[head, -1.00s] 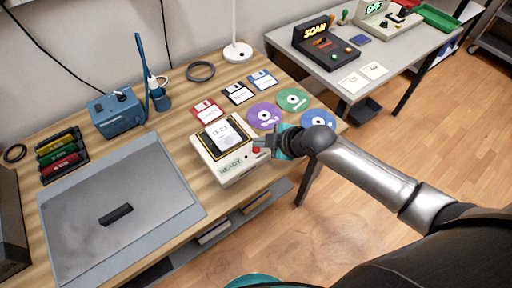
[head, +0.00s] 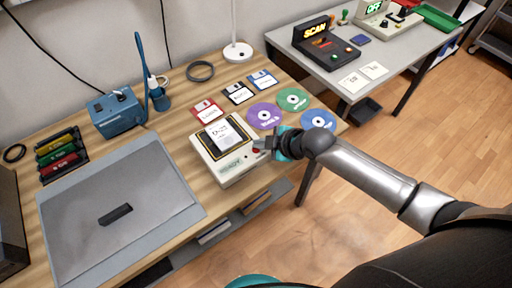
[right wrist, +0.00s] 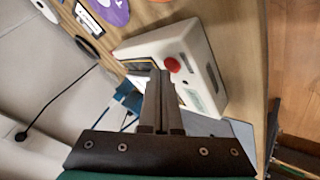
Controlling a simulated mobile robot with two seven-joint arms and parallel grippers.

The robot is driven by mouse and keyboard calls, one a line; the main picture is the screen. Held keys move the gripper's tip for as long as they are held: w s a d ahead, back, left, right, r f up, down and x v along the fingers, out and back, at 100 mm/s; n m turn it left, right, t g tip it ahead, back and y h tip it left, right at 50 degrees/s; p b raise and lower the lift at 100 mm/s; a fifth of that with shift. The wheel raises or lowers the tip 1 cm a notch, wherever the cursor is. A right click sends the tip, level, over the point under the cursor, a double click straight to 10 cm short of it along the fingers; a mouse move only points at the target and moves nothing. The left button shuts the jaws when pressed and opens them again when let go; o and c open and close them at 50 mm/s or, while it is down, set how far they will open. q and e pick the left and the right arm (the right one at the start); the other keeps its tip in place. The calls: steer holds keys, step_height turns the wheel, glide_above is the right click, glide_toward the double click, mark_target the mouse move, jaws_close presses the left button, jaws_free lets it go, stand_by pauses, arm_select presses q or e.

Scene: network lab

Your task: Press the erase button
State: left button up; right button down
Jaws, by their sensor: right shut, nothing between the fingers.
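A cream-white device (head: 204,161) stands near the front right of the wooden table. It has a yellow-and-black framed top with a white labelled item (head: 223,136) on it, and a green lit display (head: 232,165) on its front. A red button (head: 256,151) sits at its right front corner; it also shows in the right wrist view (right wrist: 172,65). My right gripper (head: 262,144) is shut and empty, with its fingertips close beside the red button. In the right wrist view the fingertips (right wrist: 160,78) are just below-left of the button; contact cannot be told. My left gripper is not in view.
Discs (head: 264,116) and floppy disks (head: 238,94) lie behind the device. A grey mat (head: 75,218) with a black bar (head: 115,215) lies to its left. A second table (head: 330,75) with a SCAN device (head: 322,45) stands at the back right.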

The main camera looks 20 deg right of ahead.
mark_target(260, 152)
steer(key=shift+f, duration=0.35)
stand_by(0.4)
stand_by(0.3)
steer(key=shift+r+p, duration=0.75)
step_height(260, 152, up, 5)
steer(key=p, duration=0.5)
stand_by(0.6)
